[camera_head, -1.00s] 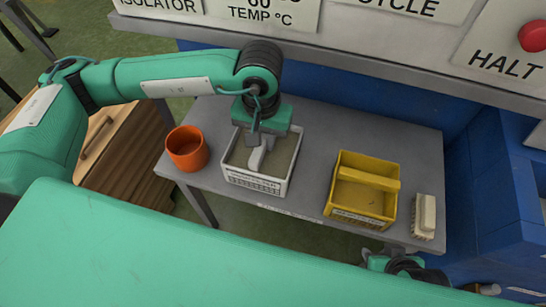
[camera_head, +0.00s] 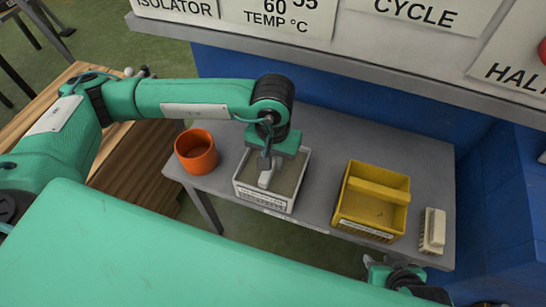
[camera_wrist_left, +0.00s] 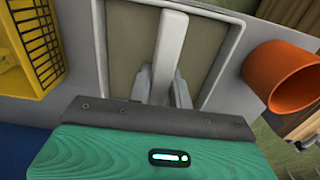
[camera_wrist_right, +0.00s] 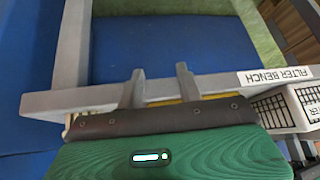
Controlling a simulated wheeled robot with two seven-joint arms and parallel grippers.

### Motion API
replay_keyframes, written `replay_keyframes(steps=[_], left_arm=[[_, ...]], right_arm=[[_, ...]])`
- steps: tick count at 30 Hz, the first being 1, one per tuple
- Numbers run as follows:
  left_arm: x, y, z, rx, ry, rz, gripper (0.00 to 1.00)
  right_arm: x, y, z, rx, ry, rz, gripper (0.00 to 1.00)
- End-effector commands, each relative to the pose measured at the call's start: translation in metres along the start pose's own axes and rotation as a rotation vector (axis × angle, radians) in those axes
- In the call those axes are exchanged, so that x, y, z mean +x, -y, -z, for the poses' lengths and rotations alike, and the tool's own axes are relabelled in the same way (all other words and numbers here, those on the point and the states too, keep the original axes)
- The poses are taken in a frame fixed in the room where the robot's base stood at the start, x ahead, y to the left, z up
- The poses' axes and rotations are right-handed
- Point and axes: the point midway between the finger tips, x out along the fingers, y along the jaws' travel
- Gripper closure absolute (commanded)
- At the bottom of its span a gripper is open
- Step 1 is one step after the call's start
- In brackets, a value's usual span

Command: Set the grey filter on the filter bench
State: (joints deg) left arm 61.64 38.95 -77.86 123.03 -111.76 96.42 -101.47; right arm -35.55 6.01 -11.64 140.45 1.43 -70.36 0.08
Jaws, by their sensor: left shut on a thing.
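The grey filter (camera_head: 242,190) is a shallow, pale-framed box with a grey-brown face and a pale bar handle (camera_wrist_left: 170,45). It appears at the bench's middle-left; whether its underside touches the top is hidden. My left gripper (camera_head: 266,163) points down, shut on the handle; its fingers (camera_wrist_left: 161,87) flank the bar in the left wrist view. The filter bench (camera_head: 318,180) is a grey table, with its name plate (camera_wrist_right: 275,75) in the right wrist view. My right gripper (camera_wrist_right: 161,78) is open and empty near the bench edge.
An orange cup (camera_head: 196,152) stands left of the filter. A yellow box with a handle (camera_head: 375,188) and a pale brush (camera_head: 433,230) stand to its right. A blue wall and labelled panel (camera_head: 320,35) rise behind. Bare bench shows between filter and yellow box.

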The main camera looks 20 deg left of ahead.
Motion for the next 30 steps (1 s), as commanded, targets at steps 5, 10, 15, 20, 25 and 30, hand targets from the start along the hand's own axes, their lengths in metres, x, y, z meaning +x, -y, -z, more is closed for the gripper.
replay_keyframes(steps=[5, 10, 15, 20, 25, 30], left_arm=[[0.0, 0.0, 0.0, 0.0, 0.0, 0.0, 0.58], [0.0, 0.0, 0.0, 0.0, 0.0, 0.0, 0.58], [-0.002, 0.0, 0.0, 0.0, 0.0, 0.0, 0.58], [-0.019, -0.001, 0.001, 0.001, -0.004, -0.003, 0.58], [-0.059, 0.0, 0.001, 0.001, -0.005, -0.001, 0.58], [-0.094, 0.0, 0.001, 0.0, -0.004, -0.002, 0.58]], right_arm=[[0.001, 0.004, 0.0, -0.003, -0.006, 0.008, 0.64], [0.001, 0.003, -0.002, -0.004, 0.001, 0.007, 0.64], [-0.001, 0.001, -0.004, -0.002, 0.017, 0.002, 0.64], [-0.009, -0.008, -0.008, 0.003, 0.063, -0.019, 0.64], [-0.012, -0.01, -0.01, 0.007, 0.087, -0.025, 0.64], [-0.015, -0.012, -0.012, 0.01, 0.109, -0.031, 0.64]])
